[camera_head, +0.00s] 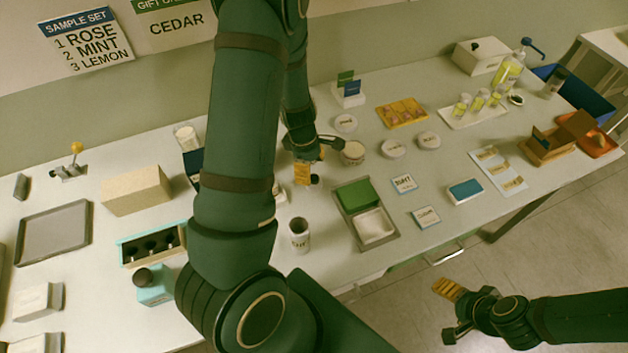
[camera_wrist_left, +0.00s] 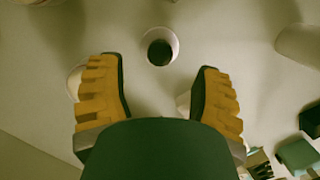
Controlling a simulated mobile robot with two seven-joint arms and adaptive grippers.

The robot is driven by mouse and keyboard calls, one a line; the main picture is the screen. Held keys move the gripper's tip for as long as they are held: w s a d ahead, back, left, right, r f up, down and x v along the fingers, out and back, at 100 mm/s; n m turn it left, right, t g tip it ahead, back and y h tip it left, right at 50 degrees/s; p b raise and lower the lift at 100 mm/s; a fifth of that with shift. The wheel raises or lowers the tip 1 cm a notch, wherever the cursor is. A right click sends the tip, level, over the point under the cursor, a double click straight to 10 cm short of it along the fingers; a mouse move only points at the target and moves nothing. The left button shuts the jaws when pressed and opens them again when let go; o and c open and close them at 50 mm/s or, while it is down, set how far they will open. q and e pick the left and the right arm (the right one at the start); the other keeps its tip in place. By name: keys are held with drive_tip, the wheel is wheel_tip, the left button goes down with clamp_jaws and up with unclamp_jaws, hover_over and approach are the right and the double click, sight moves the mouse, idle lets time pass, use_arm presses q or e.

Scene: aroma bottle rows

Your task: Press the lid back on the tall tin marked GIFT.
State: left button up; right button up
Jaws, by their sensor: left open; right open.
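A tall pale tin (camera_head: 299,235) with a dark open top and a small dark label stands upright near the table's front edge; I cannot read the label surely. An open round container with a dark inside (camera_wrist_left: 160,46) shows ahead of the fingers in the left wrist view, perhaps the same tin. My left gripper (camera_head: 307,177) is open and empty above the table, behind the tall tin. Its two orange fingers are spread in the wrist view (camera_wrist_left: 160,85). My right gripper (camera_head: 452,312) is open and empty, off the table's front edge. I cannot tell which piece is the tin's lid.
White round pieces (camera_head: 392,147) and a wider pale round tub (camera_head: 353,153) stand right of my left gripper. A tray with a green and a white block (camera_head: 393,238) is right of the tall tin. A teal box (camera_head: 127,252) is at left. My left arm hides mid-table.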

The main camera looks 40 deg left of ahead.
sight(314, 177)
use_arm(q)
drive_tip(key=f, duration=0.2)
drive_tip(key=d+f+b, duration=0.1)
drive_tip(key=f, duration=0.1)
drive_tip(key=shift+w+f, duration=0.2)
drive_tip(key=shift+f, duration=0.1)
drive_tip(key=c, duration=0.9)
